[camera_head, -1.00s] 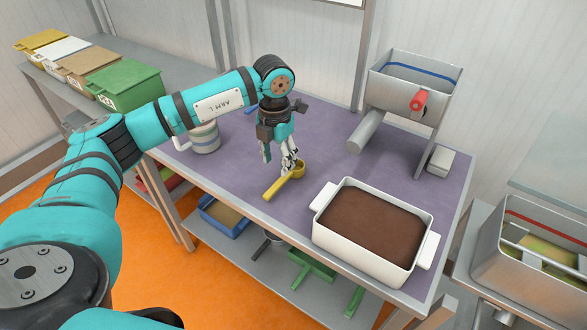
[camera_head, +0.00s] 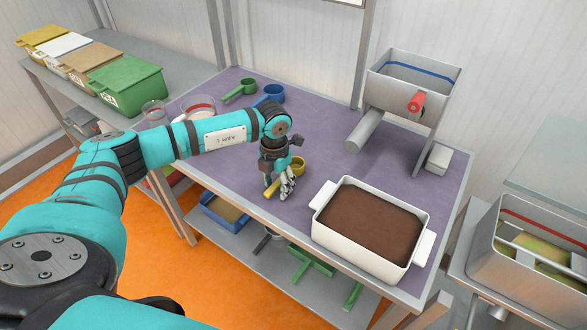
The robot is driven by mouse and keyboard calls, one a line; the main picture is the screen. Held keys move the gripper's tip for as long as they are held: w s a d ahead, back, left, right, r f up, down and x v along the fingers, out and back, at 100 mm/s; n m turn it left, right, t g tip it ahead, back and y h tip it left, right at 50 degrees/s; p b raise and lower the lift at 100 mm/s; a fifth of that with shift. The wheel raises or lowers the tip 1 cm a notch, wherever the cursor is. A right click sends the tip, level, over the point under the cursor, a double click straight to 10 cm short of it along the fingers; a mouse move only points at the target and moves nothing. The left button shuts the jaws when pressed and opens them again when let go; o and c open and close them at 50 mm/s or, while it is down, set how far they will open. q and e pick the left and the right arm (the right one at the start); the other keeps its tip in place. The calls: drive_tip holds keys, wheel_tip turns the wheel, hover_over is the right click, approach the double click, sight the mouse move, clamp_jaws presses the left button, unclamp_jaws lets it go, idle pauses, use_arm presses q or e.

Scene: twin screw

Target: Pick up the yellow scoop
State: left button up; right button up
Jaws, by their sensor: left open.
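The yellow scoop (camera_head: 298,165) lies on the purple mat of the table, to the left of the white tray. Its round cup shows behind my left gripper, and the end of its handle shows in front of the fingers. My left gripper (camera_head: 279,190) is low over the scoop, pointing down, with its fingers open around the handle area. The fingers hide the middle of the handle, and I cannot tell whether they touch it. My right gripper is not in view.
A white tray of dark soil (camera_head: 318,232) stands right of the scoop. A metal hopper machine (camera_head: 418,84) with a red handle is behind. A green scoop (camera_head: 240,90), a blue scoop (camera_head: 271,93) and a measuring jug (camera_head: 198,104) lie at the back left.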

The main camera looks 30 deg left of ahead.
sight(277, 183)
use_arm(q)
clamp_jaws()
drive_tip(key=shift+r, duration=0.1)
drive_tip(key=shift+r, duration=0.45)
wheel_tip(277, 183, up, 2)
drive_tip(key=shift+r+b, duration=0.1)
drive_tip(key=shift+b, duration=0.55)
drive_tip(key=s+d+r+b, duration=0.1)
drive_tip(key=s+d, duration=0.2)
drive_tip(key=s, duration=0.4)
drive_tip(key=s+d+b, duration=0.2)
drive_tip(key=s+d, duration=0.1)
drive_tip(key=s, duration=0.4)
drive_tip(key=shift+s+d+r, duration=0.25)
drive_tip(key=shift+s+r, duration=0.1)
drive_tip(key=shift+r, duration=0.05)
